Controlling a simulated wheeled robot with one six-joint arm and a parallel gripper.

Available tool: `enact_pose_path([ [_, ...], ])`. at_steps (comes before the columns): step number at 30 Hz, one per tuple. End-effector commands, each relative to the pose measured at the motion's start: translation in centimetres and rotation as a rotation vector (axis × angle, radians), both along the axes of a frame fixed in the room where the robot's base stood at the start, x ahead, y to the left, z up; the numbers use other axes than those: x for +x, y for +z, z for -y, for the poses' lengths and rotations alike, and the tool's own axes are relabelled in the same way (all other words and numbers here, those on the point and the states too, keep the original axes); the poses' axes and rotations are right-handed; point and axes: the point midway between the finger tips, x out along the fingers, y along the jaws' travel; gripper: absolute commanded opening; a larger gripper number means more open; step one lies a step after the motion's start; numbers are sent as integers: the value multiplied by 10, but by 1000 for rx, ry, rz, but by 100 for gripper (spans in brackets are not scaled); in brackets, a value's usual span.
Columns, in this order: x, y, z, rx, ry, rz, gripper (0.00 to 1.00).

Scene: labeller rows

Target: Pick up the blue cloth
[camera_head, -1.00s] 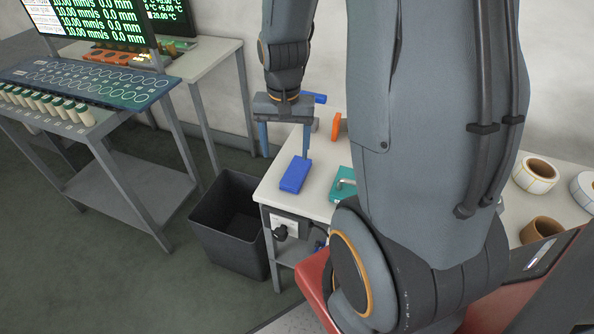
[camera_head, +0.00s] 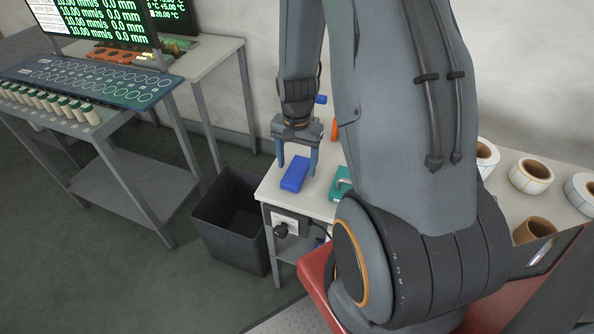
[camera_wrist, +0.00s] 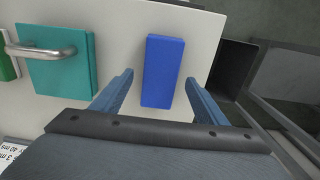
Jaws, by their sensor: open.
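The blue cloth (camera_head: 294,174) is a flat, folded rectangular block near the left end of the white table. In the wrist view the blue cloth (camera_wrist: 162,71) lies ahead of my gripper (camera_wrist: 158,85), lined up between its two fingers. My gripper (camera_head: 297,168) is open and empty. In the head view its fingers come down over the cloth's far part, one on either side; I cannot tell how high above the table they are.
A teal block with a metal handle (camera_wrist: 65,70) lies beside the cloth. A dark bin (camera_head: 232,218) stands on the floor at the table's left end. An orange thing (camera_head: 334,130) is behind, and label rolls (camera_head: 530,175) are at right.

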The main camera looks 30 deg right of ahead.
Motion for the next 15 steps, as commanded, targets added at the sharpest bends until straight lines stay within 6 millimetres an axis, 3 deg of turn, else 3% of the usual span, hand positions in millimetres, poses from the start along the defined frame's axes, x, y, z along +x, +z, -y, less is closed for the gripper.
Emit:
enact_pose_path([
  [6, 0, -15, 0, 1, 0, -1, 67],
  [14, 0, -16, 0, 0, 0, 0, 67],
  [15, 0, -16, 0, 0, 0, 0, 62],
])
